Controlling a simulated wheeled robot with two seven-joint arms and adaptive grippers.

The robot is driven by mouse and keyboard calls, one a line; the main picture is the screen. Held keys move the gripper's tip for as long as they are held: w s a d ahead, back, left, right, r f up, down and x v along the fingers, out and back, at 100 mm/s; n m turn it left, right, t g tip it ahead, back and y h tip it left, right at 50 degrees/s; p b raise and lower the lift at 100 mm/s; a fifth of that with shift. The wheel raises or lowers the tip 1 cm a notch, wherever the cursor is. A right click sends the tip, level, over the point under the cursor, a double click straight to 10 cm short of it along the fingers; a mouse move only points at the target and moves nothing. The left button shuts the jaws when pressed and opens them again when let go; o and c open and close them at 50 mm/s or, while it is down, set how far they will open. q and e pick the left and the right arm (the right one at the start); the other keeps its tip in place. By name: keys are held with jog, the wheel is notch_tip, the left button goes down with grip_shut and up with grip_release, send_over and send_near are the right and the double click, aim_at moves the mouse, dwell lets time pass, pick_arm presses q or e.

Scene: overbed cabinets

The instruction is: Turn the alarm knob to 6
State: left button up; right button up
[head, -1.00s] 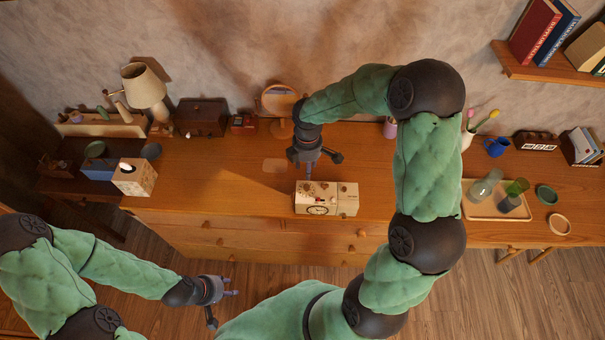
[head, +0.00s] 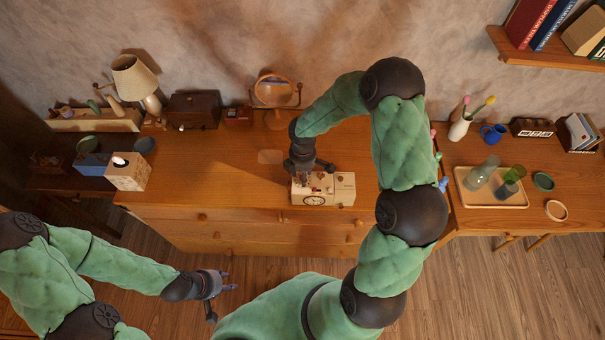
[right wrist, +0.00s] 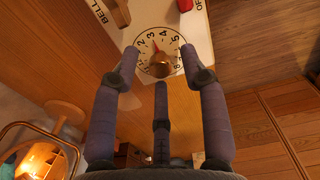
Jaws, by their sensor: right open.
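The cream alarm clock box (head: 345,188) stands near the front edge of the wooden dresser, with a round clock face on its front. In the right wrist view its numbered dial (right wrist: 146,47) carries a brass knob (right wrist: 160,65) and a red pointer by the 3, on the side towards the 4. The 6 is hard to make out. My right gripper (right wrist: 158,62) is open, its fingers spread around the dial and the knob between them; contact cannot be told. In the head view the right gripper (head: 312,172) is over the box. My left gripper (head: 224,294) is open and empty, in front of the dresser.
The dial panel also has a red switch (right wrist: 185,5) near "OFF" and a wooden part by "BELL". A round mirror (head: 273,92) stands behind. A tissue box (head: 127,173) is at left, a tray (head: 490,199) with glasses at right.

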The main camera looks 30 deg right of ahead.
grip_shut()
jog(key=m+b, duration=0.3)
jog(key=shift+f+m, duration=0.15)
jog(key=shift+m, duration=0.25)
jog(key=m+b, duration=0.2)
jog(key=m, duration=0.2)
jog(key=shift+m+b, duration=0.3)
jog(key=shift+b, duration=0.05)
jog(key=m+b, duration=0.2)
jog(key=m, duration=0.2)
jog(key=m+b, duration=0.2)
jog(key=m, duration=0.2)
jog(key=shift+m, duration=0.5)
